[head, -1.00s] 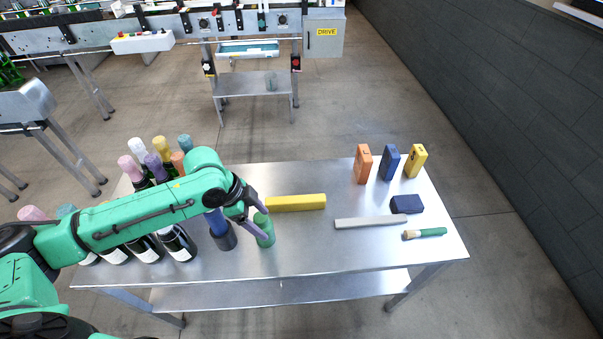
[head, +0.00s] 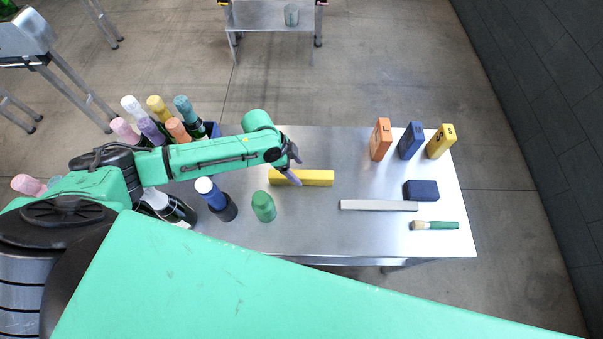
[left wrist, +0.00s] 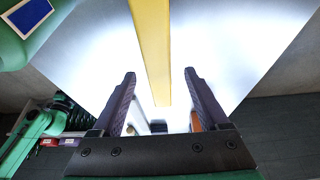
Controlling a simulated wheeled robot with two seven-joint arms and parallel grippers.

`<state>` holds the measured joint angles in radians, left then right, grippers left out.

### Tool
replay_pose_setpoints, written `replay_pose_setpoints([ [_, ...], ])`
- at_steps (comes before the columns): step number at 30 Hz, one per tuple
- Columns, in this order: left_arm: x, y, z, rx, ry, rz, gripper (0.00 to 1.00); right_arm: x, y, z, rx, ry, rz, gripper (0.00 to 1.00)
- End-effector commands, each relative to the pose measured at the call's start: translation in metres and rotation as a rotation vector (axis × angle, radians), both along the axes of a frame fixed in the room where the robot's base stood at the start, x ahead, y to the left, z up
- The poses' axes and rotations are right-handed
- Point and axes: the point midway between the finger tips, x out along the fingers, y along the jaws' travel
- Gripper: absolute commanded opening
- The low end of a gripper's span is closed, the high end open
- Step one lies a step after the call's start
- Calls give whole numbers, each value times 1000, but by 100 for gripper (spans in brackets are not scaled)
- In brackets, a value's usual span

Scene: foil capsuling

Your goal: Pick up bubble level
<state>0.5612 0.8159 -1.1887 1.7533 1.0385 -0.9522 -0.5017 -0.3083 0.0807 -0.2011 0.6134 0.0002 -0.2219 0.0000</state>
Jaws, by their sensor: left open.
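The bubble level appears to be the yellow bar (head: 318,178), lying flat on the metal table. My left gripper (head: 293,174) is at the left part of the bar. In the left wrist view the bar (left wrist: 153,45) runs lengthwise between the two open fingers of this gripper (left wrist: 160,98), nearer the right one. Neither finger is seen closed on it, and I cannot tell how far above the table they are. My right gripper is not in view.
A grey bar (head: 378,205), brush (head: 436,225), dark blue block (head: 421,190) and upright orange block (head: 381,139) are to the right. Several bottles crowd the left.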

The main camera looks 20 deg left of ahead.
Motion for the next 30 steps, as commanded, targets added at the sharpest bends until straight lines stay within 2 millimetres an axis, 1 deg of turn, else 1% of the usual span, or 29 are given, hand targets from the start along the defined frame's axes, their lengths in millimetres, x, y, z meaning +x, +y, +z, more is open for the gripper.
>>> replay_pose_setpoints([
  [1, 1, -5, -4, -1, 3, 0, 78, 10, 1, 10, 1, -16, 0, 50],
  [4, 2, -11, -23, -2, 3, 1, 78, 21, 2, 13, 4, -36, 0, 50],
  [7, 4, -14, -32, -1, 1, 1, 78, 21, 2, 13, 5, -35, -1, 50],
  [12, 4, -14, -34, 0, 1, 1, 78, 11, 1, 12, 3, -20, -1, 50],
  [13, 4, -14, -34, 0, 1, 1, 74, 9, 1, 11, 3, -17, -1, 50],
  [14, 4, -14, -34, 0, 1, 1, 62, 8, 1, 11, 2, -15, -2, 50],
  [15, 4, -14, -34, 0, 1, 1, 47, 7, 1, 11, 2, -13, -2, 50],
  [17, 4, -14, -33, 0, 1, 1, 24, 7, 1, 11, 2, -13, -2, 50],
  [18, 4, -14, -33, 0, 1, 1, 9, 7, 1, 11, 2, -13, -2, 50],
  [19, 4, -14, -33, 0, 1, 1, 0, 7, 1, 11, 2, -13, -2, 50],
  [27, 4, -14, -33, -1, 1, 1, 0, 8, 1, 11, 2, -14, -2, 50],
  [30, 4, -14, -29, -2, 0, 1, 0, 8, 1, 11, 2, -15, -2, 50],
])
